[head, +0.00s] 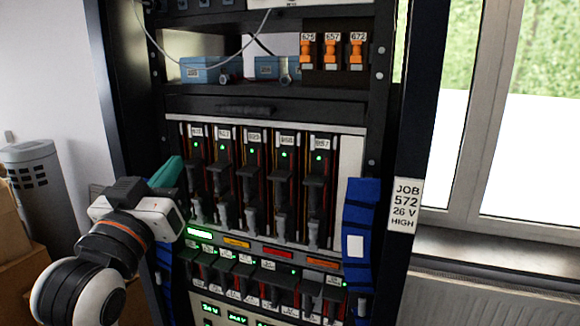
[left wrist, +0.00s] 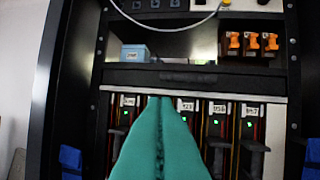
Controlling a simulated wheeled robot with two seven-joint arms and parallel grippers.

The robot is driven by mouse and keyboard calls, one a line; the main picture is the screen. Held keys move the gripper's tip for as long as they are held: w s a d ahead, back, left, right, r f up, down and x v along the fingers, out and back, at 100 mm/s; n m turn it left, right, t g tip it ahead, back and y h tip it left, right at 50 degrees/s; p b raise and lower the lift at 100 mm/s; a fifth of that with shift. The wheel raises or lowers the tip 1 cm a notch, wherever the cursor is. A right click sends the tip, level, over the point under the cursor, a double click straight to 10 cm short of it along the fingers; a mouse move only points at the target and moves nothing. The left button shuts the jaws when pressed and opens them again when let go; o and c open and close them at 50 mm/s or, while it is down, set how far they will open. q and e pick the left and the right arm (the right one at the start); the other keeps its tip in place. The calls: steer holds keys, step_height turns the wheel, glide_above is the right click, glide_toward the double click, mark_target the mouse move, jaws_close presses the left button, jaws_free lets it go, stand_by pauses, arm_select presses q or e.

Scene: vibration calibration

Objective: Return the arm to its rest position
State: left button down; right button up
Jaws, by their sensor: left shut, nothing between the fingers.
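My left arm comes in from the left in the head view. Its white and black wrist ends in teal fingers, the left gripper (head: 168,171), in front of the left side of the equipment rack (head: 135,120). In the left wrist view the teal fingers (left wrist: 160,125) are pressed together with nothing between them. They point at the rack's row of upright modules (head: 254,180) and hide part of the left ones. I cannot tell whether the fingertips touch the rack. My right gripper is not in view.
Orange plugs (head: 332,50) and blue boxes (head: 207,70) sit on the upper shelf. A cable (head: 215,57) hangs across it. A blue padded strap (head: 361,225) and a job label (head: 404,205) are at right. A grey bin (head: 38,185) and cardboard boxes (head: 55,280) stand left.

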arm_select(q)
step_height(320, 180, down, 27)
steer(key=s+a+g+y, duration=0.1)
steer(key=s+g+y, duration=0.15)
steer(key=g, duration=0.55)
steer(key=s+a+f+m+g+y, duration=0.15)
steer(key=s+f+g, duration=0.85)
steer(key=s+f, duration=1.25)
step_height(320, 180, down, 28)
steer(key=s+g+b, duration=0.1)
steer(key=s+b, duration=0.1)
steer(key=s+a+f, duration=0.2)
steer(key=s+f, duration=0.6)
steer(key=s+a+f+g+b, duration=0.1)
steer(key=s+f, duration=0.7)
steer(key=shift+a+f, duration=0.35)
steer(key=shift+f, duration=0.05)
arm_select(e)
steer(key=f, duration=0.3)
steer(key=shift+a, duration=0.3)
